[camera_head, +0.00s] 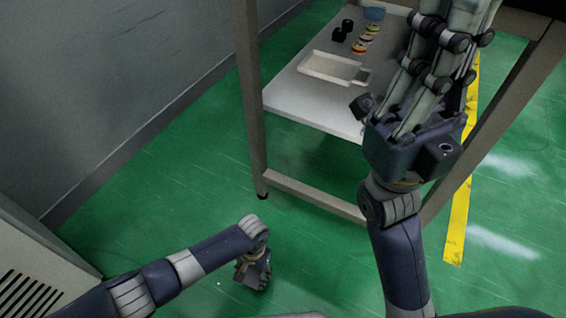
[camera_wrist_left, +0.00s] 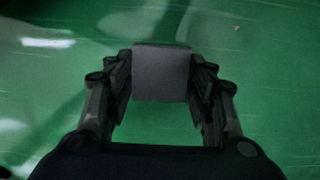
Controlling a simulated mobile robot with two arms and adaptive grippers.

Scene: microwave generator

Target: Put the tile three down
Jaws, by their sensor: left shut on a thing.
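My left gripper (camera_head: 253,272) hangs low over the green floor, in front of the table. In the left wrist view its fingers (camera_wrist_left: 162,78) are shut on a plain grey square tile (camera_wrist_left: 162,74), held between the fingertips. I cannot make out any number on the tile, and I cannot tell it apart from the gripper in the head view. My right gripper (camera_head: 445,25) is large in the head view, raised over the right side of the table. Its fingers point away from me, and their opening is not clear.
A metal-framed table (camera_head: 310,110) holds a white tray (camera_head: 316,66), several small colourful round items (camera_head: 366,39), black items (camera_head: 340,34) and a blue bowl (camera_head: 374,13). A grey wall (camera_head: 110,80) stands left. The green floor (camera_head: 200,190) before the table is clear.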

